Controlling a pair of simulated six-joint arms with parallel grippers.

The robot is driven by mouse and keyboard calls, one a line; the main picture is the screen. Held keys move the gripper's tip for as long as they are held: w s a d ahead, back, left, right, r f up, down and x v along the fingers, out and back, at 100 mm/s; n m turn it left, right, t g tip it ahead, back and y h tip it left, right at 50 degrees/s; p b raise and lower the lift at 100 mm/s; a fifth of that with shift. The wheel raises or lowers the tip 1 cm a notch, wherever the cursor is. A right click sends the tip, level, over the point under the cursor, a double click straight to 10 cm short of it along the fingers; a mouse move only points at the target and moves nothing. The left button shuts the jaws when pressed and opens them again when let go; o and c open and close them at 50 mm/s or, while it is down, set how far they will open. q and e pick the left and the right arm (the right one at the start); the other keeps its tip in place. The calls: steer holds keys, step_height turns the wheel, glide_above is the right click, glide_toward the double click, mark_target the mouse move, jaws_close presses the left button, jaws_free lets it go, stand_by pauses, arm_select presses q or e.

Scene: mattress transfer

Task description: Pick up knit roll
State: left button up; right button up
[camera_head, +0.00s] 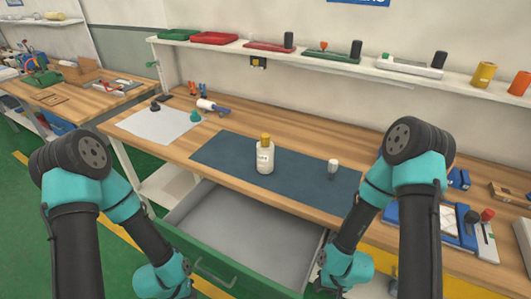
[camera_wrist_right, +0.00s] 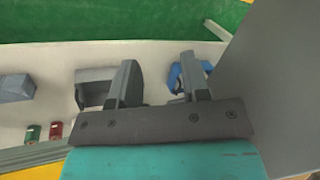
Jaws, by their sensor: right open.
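My right gripper (camera_wrist_right: 158,66) is open in the right wrist view, its two grey fingers apart with nothing held between them. A blue rounded thing (camera_wrist_right: 175,78) lies below and partly behind the right-hand finger. It is too hidden to tell whether it is the knit roll. In the head view, my right arm reaches down past the bench front, to the right of the open drawer (camera_head: 245,217). My left arm reaches down at the lower left, and its gripper is mostly cut off at the bottom edge. I cannot clearly identify a knit roll in either view.
A pale shelf (camera_wrist_right: 52,62) below my right gripper holds a grey box (camera_wrist_right: 15,87), a green can (camera_wrist_right: 32,133) and a red can (camera_wrist_right: 55,130). A grey panel (camera_wrist_right: 280,80) stands close on the right. On the bench, a bottle (camera_head: 265,157) stands on the blue mat (camera_head: 225,151).

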stand_by(0.5)
steer(key=o, duration=1.1)
steer(key=shift+c, duration=0.2)
steer(key=shift+w, duration=0.1)
